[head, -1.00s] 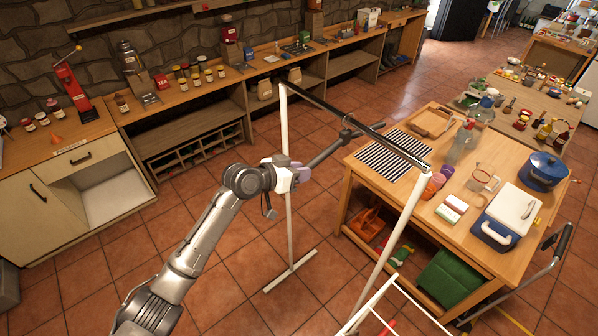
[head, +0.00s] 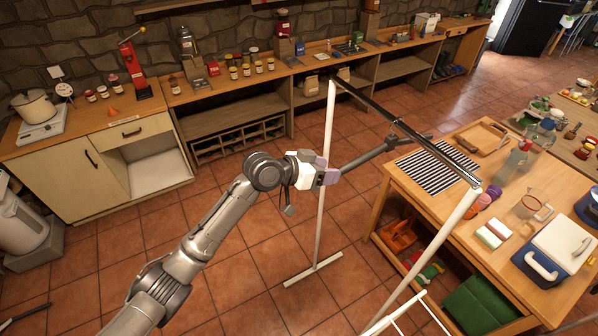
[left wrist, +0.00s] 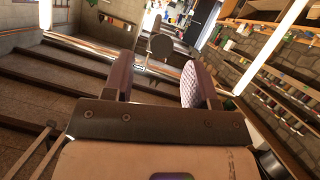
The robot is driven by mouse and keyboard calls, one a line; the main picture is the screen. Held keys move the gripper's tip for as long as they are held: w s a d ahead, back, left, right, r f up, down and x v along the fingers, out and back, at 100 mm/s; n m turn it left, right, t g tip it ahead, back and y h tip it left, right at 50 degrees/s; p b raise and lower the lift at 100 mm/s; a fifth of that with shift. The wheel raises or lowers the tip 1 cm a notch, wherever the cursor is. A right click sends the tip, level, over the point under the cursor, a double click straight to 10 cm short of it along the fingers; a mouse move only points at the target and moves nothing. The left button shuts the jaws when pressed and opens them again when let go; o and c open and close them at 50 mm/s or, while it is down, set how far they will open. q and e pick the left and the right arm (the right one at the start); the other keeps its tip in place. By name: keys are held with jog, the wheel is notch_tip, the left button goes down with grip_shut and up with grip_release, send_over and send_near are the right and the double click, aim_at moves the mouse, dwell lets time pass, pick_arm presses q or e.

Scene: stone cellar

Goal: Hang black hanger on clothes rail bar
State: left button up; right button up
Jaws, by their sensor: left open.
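The clothes rail has a dark bar (head: 432,150) on white posts (head: 326,150) and stands at the middle right of the head view. The black hanger (head: 362,156) is dark grey, seen nearly edge-on, crossing under the bar. Its hook (head: 394,127) appears to be at the bar; exact contact is too small to tell. My left gripper (head: 332,177) is open at the hanger's near end. In the left wrist view, the hanger's rounded end (left wrist: 160,47) shows beyond the gap between the open purple-padded fingers (left wrist: 158,82), apparently not clamped. My right gripper is not in view.
A wooden table (head: 403,194) with a striped mat (head: 440,172), cups and a blue cooler (head: 556,250) stands close to the rail on the right. Shelving (head: 237,112) with jars runs along the stone wall. Tiled floor (head: 250,305) is clear around the rail's left foot.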

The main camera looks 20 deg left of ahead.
pick_arm(q)
jog(key=s+a+r+n+t+y, duration=0.1)
jog(key=s+a+r+t+y, duration=0.3)
jog(key=s+a+y, duration=0.65)
jog(key=s+f+n+g+p, duration=0.1)
jog(key=s+f+g+p, duration=0.1)
jog(key=s+f, duration=0.5)
jog(key=s+d+f+n+g+p, duration=0.1)
jog(key=s+f+g, duration=0.3)
jog(key=s+f, duration=0.4)
jog(key=s+d+f+n+g+p, duration=0.1)
jog(key=s+f, duration=0.7)
jog(key=s, duration=1.1)
jog(key=g+h+p, duration=0.1)
jog(key=g, duration=0.1)
jog(key=shift+d+n+g+p, duration=0.2)
jog(key=shift+n+g+p, duration=0.2)
jog(key=shift+s, duration=0.1)
